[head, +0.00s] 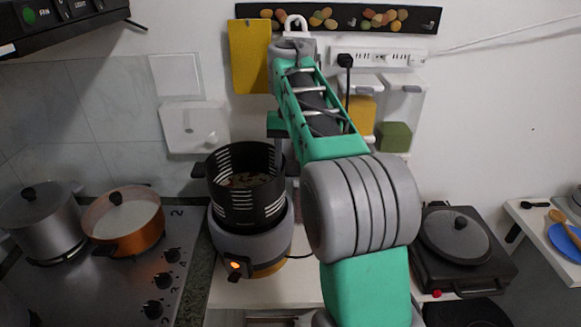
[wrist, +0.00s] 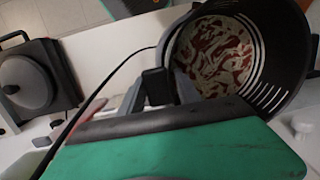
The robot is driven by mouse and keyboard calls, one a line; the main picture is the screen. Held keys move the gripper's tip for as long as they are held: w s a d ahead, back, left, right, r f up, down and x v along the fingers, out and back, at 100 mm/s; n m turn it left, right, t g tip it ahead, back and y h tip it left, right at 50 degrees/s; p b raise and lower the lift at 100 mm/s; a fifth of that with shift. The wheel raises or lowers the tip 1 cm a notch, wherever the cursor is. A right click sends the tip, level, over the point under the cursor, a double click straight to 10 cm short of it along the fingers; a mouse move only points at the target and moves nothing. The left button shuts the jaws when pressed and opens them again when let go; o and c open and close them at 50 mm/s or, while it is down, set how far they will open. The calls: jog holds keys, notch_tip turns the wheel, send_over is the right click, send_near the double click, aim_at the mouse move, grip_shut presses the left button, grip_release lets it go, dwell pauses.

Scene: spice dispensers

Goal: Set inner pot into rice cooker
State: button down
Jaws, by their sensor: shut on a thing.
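The black inner pot (head: 246,205) has slotted walls and a side handle, and it is upright over the grey rice cooker (head: 250,245). Its lower part overlaps the cooker's top in the head view; I cannot tell whether it is seated or just above. Reddish and pale contents show inside it in the wrist view (wrist: 268,85). My gripper (wrist: 172,88) is shut on the pot at its rim side; the exact grip is partly hidden by the gripper's body. In the head view my gripper (head: 277,150) is at the pot's right edge, partly behind my arm.
An orange pot (head: 125,235) and a grey lidded pot (head: 42,222) stand on the stove at left. A lidded pan on a hotplate (head: 455,240) is at right. The cooker's orange light is lit. Wall dispensers (head: 400,100) hang behind my arm.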

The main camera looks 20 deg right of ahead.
aim_at(291, 207)
jog(key=shift+f+b, duration=5.3)
jog(key=shift+f, duration=0.1)
jog(key=c, duration=0.8)
grip_release()
jog(key=shift+o, duration=0.2)
jog(key=shift+f, duration=0.1)
jog(key=shift+f, duration=0.1)
notch_tip(291, 207, up, 8)
jog(key=p, duration=0.3)
jog(key=shift+w+d, duration=0.35)
jog(key=shift+w, duration=0.1)
